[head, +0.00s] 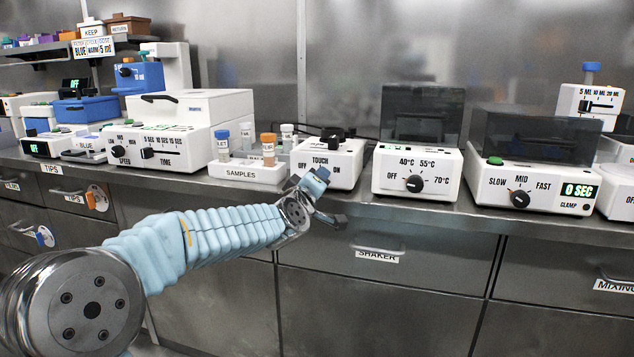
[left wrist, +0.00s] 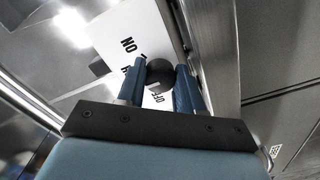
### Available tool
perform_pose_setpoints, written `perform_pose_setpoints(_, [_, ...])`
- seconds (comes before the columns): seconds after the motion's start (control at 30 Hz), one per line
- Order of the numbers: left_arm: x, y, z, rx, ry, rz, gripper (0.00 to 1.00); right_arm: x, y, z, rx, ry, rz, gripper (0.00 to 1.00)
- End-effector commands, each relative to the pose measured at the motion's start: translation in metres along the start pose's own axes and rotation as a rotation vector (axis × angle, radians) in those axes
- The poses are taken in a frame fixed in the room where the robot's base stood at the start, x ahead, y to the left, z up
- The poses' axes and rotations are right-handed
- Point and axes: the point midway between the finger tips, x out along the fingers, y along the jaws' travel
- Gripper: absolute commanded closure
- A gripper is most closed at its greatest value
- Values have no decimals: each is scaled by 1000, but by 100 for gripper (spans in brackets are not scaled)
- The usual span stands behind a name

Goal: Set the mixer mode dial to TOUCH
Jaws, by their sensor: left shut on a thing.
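The mixer (head: 344,158) is a small white box on the bench with OFF, TOUCH and ON printed on its front. Its round dark mode dial (left wrist: 165,72) shows in the left wrist view between the two blue fingers. My left gripper (head: 318,178) is at the mixer's front and covers the dial in the head view. In the left wrist view, my left gripper (left wrist: 160,84) is shut on the dial, one finger on each side. A pale mark shows on the dial near the OFF letters; I cannot tell its exact setting. My right gripper is not in view.
A SAMPLES rack (head: 240,172) with capped vials stands close left of the mixer. A white temperature unit (head: 390,185) stands close to its right, then a shaker (head: 480,172). The steel bench edge (head: 430,208) and drawers lie below.

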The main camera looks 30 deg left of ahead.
Motion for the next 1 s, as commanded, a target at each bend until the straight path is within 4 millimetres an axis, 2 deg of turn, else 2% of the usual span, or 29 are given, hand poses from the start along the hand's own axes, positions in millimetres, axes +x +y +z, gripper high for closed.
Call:
perform_pose_setpoints(0.2, [0,-2,2,-1,-5,-3,95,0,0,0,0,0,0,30])
perform_pose_setpoints(0.23, [0,-2,2,-1,-5,-3,62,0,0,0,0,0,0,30])
perform_pose_setpoints(0.4, [0,-1,2,-1,-3,-2,39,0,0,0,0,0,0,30])
perform_pose_setpoints(0.67, [-1,-1,1,-1,-1,-2,39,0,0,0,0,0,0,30])
perform_pose_setpoints(0.77, [-9,-1,0,-1,-1,-1,39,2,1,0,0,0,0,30])
perform_pose_setpoints(0.87, [-27,-1,0,-1,0,0,39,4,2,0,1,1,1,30])
perform_pose_setpoints(1.0, [-62,-1,0,0,0,1,39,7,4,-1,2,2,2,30])
